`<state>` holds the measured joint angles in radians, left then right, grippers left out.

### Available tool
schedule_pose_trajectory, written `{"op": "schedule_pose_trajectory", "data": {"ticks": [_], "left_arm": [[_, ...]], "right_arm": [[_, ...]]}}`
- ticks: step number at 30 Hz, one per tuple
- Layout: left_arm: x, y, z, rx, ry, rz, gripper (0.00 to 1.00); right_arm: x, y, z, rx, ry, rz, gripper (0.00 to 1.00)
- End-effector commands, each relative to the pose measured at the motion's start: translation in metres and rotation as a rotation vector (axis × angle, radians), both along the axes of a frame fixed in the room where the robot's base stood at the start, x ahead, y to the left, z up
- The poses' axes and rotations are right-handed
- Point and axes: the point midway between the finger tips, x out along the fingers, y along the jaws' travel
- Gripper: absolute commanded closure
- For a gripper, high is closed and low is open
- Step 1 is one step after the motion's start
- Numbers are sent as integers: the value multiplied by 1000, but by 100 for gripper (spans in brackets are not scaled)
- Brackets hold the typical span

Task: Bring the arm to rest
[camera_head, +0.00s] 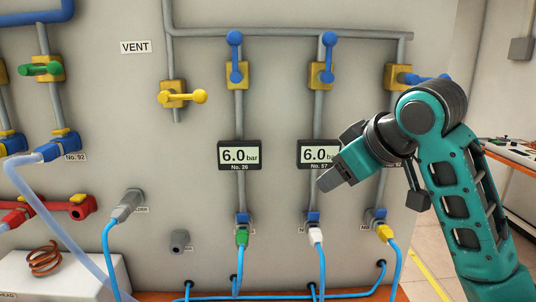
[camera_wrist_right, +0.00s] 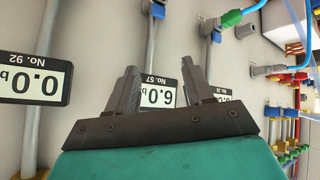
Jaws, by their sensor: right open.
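My right arm, teal and black, comes in from the right in the head view. Its gripper (camera_head: 328,178) is in front of the wall panel, partly covering the middle gauge (camera_head: 314,153), which reads 6.0 bar. In the right wrist view my right gripper (camera_wrist_right: 160,76) has its two dark fingers apart with nothing between them. That view is upside down; the middle gauge (camera_wrist_right: 156,97) shows beyond the fingers, and a gauge reading 0.0 (camera_wrist_right: 32,80) is at the left. My left gripper is in neither view.
The panel carries a yellow-handled valve (camera_head: 182,97), blue-handled valves (camera_head: 236,72) and another 6.0 bar gauge (camera_head: 239,155). Blue hoses (camera_head: 320,262) hang below. A copper coil (camera_head: 45,259) lies on a white box (camera_head: 28,274) at lower left. A bench (camera_head: 515,155) stands at right.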

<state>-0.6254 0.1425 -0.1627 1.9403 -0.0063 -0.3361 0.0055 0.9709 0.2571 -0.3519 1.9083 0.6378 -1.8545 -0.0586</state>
Motion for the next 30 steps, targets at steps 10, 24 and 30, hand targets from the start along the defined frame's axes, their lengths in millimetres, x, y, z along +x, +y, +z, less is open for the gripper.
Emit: {"op": "schedule_pose_trajectory", "data": {"ticks": [10,24,30], "left_arm": [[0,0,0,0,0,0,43],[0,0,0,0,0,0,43],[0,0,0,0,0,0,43]], "right_arm": [[-51,-10,-156,68,171,-127,49],[-194,-49,-300,60,392,-379,49],[-254,-68,-326,20,462,-471,49]]}}
